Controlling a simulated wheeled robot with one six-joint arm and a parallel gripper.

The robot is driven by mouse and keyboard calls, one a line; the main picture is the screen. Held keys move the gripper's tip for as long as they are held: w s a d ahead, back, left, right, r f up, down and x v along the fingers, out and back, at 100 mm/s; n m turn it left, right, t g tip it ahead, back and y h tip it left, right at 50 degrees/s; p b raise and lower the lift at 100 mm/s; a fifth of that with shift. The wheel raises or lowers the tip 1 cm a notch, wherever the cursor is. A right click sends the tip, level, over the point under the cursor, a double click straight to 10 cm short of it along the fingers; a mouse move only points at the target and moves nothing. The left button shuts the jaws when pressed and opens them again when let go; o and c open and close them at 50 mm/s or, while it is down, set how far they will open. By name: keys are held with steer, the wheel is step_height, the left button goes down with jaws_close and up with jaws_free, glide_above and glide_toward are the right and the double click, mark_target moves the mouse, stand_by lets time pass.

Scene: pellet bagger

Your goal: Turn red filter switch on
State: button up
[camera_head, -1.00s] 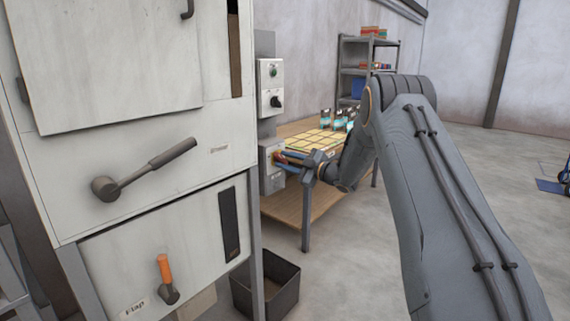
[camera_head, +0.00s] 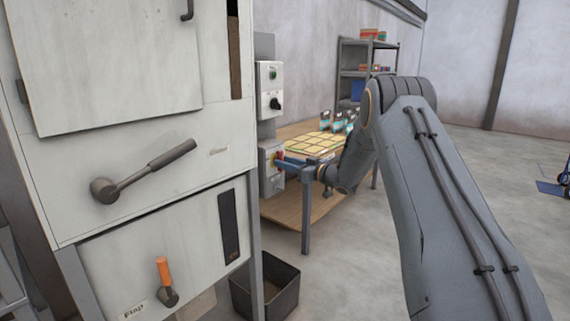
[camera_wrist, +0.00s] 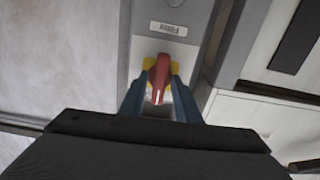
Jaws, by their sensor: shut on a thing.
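The red switch (camera_wrist: 158,80) sits on a yellow plate on a grey switch box, in the middle of the wrist view. Its handle points down in that picture. A small label (camera_wrist: 168,29) is on the box above it. My gripper (camera_wrist: 158,98) has its two blue fingers on either side of the red handle, shut on it. In the head view my gripper (camera_head: 282,163) reaches left to the lower switch box (camera_head: 270,170), and its fingers partly hide the red and yellow switch.
An upper box (camera_head: 270,88) with a green button and black knob is above. The white cabinet (camera_head: 120,150) with a grey lever is close on the left. A wooden table (camera_head: 290,207) stands behind my gripper, and a dark bin (camera_head: 265,287) is on the floor.

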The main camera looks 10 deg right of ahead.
steer(key=shift+s+f, duration=0.1)
steer(key=shift+f, duration=0.15)
stand_by(0.3)
steer(key=o, duration=0.7)
steer(key=shift+r, duration=0.1)
steer(key=b+v, duration=0.1)
steer(key=v, duration=0.6)
steer(key=shift+s+d, duration=0.25)
steer(key=shift+s, duration=0.05)
steer(key=shift+r+m, duration=0.1)
steer(key=shift+m, duration=0.2)
